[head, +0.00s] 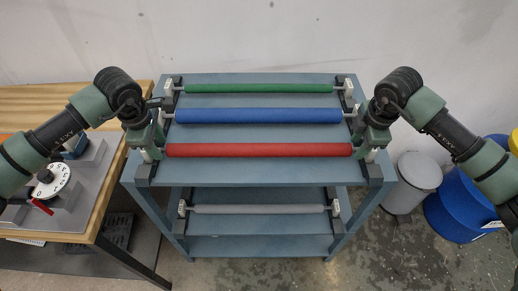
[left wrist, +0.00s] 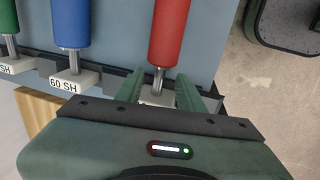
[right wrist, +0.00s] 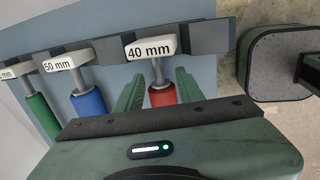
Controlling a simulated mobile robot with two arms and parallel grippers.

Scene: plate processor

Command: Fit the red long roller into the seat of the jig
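The red long roller (head: 258,150) lies level along the front of the cart's top shelf, its ends at dark holders with pale blocks. My left gripper (head: 152,150) is at its left end; in the left wrist view its fingers stand apart on either side of the metal shaft (left wrist: 158,80). My right gripper (head: 369,150) is at the right end; in the right wrist view its open fingers straddle the other shaft, beside the block marked "40 mm" (right wrist: 150,47). I see no clear gap closed on the shaft. I cannot tell which fixture is the jig.
A blue roller (head: 258,115) and a green roller (head: 258,88) lie behind the red one. A grey roller (head: 260,209) sits on the lower shelf. A wooden-topped table (head: 120,92) with a white dial (head: 52,180) stands left. Bins (head: 412,183) stand right.

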